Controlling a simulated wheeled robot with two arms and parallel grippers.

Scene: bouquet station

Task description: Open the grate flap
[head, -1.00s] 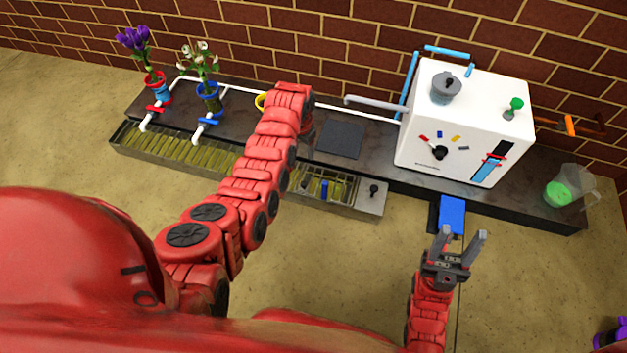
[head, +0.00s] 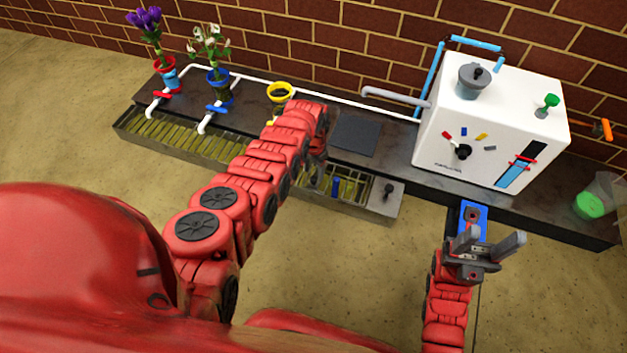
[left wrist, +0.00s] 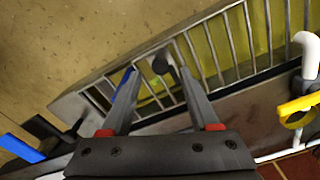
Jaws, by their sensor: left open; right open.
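A blue strip (left wrist: 122,98) lies beside the left finger, and a dark round knob-like part (left wrist: 162,63) shows between the tips; contact is unclear. My right gripper (head: 490,240) is open.
A white machine (head: 490,120) stands on the counter at right, with a jug (head: 597,197) beside it. A blue piece (head: 468,210) projects from the counter near my right gripper.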

